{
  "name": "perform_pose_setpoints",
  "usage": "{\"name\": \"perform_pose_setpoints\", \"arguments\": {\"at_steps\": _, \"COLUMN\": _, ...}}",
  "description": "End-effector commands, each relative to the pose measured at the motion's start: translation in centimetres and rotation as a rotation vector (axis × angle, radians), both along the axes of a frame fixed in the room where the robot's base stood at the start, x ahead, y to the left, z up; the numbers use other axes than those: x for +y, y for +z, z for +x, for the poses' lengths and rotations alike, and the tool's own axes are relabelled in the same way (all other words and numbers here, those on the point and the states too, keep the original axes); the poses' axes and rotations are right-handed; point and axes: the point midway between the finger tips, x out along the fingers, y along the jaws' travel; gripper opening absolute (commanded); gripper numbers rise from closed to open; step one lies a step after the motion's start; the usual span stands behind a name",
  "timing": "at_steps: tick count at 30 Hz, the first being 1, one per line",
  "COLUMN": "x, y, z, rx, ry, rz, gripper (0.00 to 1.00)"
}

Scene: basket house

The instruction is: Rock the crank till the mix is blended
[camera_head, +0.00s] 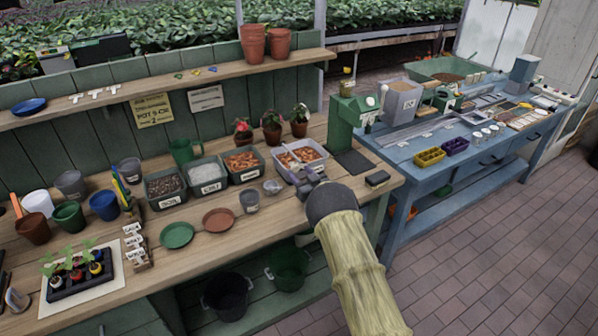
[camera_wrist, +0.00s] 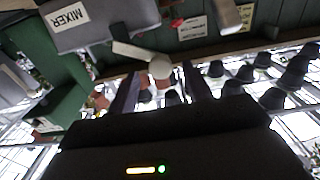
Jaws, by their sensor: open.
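In the wrist view a grey box with a MIXER label (camera_wrist: 75,22) shows at the top left. A pale crank arm (camera_wrist: 133,51) points from its side to a round off-white knob (camera_wrist: 160,66). My gripper (camera_wrist: 160,75) is open, with one dark finger on each side of the knob in the picture. I cannot tell whether either finger touches it. In the head view my gripper (camera_head: 310,178) is at the front of a lilac-grey tub (camera_head: 318,147) holding orange-brown pieces, beside a green stand (camera_head: 345,120). My gripper and wrist hide the crank there.
Labelled bins (camera_head: 208,187) stand in a row left of the tub. Three potted plants (camera_head: 271,133) stand behind. A small dark block (camera_head: 377,179) lies right of my gripper.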

Motion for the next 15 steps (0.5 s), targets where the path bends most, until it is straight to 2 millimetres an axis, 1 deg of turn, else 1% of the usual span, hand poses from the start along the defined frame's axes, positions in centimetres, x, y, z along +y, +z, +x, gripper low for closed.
{"name": "perform_pose_setpoints", "arguments": {"at_steps": 3, "x": 0.57, "y": 0.03, "z": 0.75, "rx": -0.001, "ry": 0.001, "rz": 0.0, "gripper": 0.5}}
{"name": "perform_pose_setpoints", "arguments": {"at_steps": 6, "x": 0.77, "y": 0.03, "z": 1.07, "rx": 0.0, "ry": 0.0, "rz": 0.0, "gripper": 0.5}}
{"name": "perform_pose_setpoints", "arguments": {"at_steps": 14, "x": 0.82, "y": 0.01, "z": 1.16, "rx": 0.0, "ry": -0.001, "rz": 0.0, "gripper": 0.5}}
{"name": "perform_pose_setpoints", "arguments": {"at_steps": 15, "x": 0.82, "y": 0.01, "z": 1.16, "rx": 0.0, "ry": -0.001, "rz": 0.0, "gripper": 0.48}}
